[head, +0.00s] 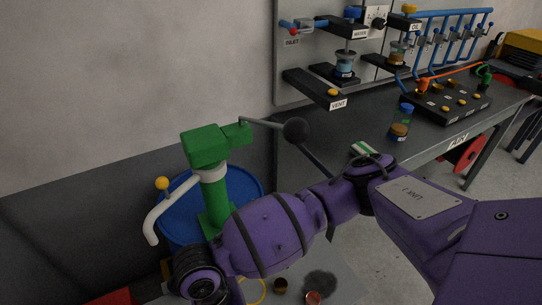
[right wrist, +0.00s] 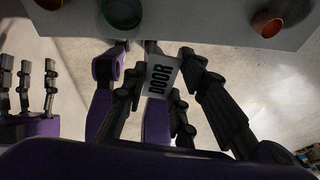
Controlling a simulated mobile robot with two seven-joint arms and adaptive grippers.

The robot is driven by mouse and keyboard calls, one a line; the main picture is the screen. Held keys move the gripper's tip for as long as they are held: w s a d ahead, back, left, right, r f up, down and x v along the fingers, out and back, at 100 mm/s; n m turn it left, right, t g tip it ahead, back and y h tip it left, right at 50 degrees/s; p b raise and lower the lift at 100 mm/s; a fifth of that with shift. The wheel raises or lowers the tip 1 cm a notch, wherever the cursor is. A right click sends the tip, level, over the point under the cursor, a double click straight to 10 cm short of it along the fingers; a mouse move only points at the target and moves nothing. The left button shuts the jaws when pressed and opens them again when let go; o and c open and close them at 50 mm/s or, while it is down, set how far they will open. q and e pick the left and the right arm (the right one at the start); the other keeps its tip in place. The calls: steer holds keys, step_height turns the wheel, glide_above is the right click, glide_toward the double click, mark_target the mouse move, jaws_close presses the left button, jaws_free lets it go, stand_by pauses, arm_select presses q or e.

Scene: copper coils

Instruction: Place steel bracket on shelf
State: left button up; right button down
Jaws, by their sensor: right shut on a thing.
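I cannot pick out a steel bracket for certain in either view. My right gripper (right wrist: 163,95) has its dark fingers closed around a small white plate lettered DOOR (right wrist: 161,76), partly hidden by the fingers. Another purple hand, my left gripper (right wrist: 38,88), is at the left of the right wrist view with its dark fingers straight, apart and empty. In the head view, a purple arm crosses the front and neither gripper's fingertips show. Small dark shelves with labels, such as the VENT shelf (head: 312,85), stick out from a grey wall panel (head: 292,62).
A dark bench (head: 325,140) holds a jar (head: 400,124) and a black valve block (head: 446,104). A blue drum (head: 243,184) with a green pump (head: 214,188) stands left of the bench. A grey surface edge (right wrist: 215,38) with a green bowl (right wrist: 122,12) and an orange-brown cup (right wrist: 268,24) lies above the fingers.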

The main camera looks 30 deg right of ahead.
steer(key=shift+a+r+n, duration=0.1)
steer(key=shift+a+n, duration=0.05)
steer(key=shift+n, duration=0.75)
steer(key=shift+s, duration=0.15)
steer(key=shift+w+d, duration=0.2)
steer(key=shift+w, duration=0.1)
steer(key=w+d+f, duration=0.2)
steer(key=w+f, duration=0.1)
steer(key=w+d+f, duration=0.2)
steer(key=w+f, duration=0.1)
steer(key=w+d+f, duration=0.2)
steer(key=w, duration=0.2)
steer(key=shift+w+d+f+b, duration=0.1)
steer(key=shift+d+f+b, duration=0.2)
steer(key=shift+d+f, duration=0.1)
steer(key=shift+w+d+f, duration=0.15)
steer(key=shift+w+f, duration=0.05)
steer(key=shift+f, duration=0.1)
steer(key=shift+w+d+f, duration=0.1)
steer(key=shift+w+f, duration=0.05)
steer(key=shift+f, duration=0.45)
steer(key=shift+w+d+f, duration=0.1)
steer(key=shift+f, duration=0.95)
arm_select(q)
steer(key=shift+s+f, duration=0.55)
steer(key=shift+f, duration=0.1)
steer(key=shift+s, duration=0.15)
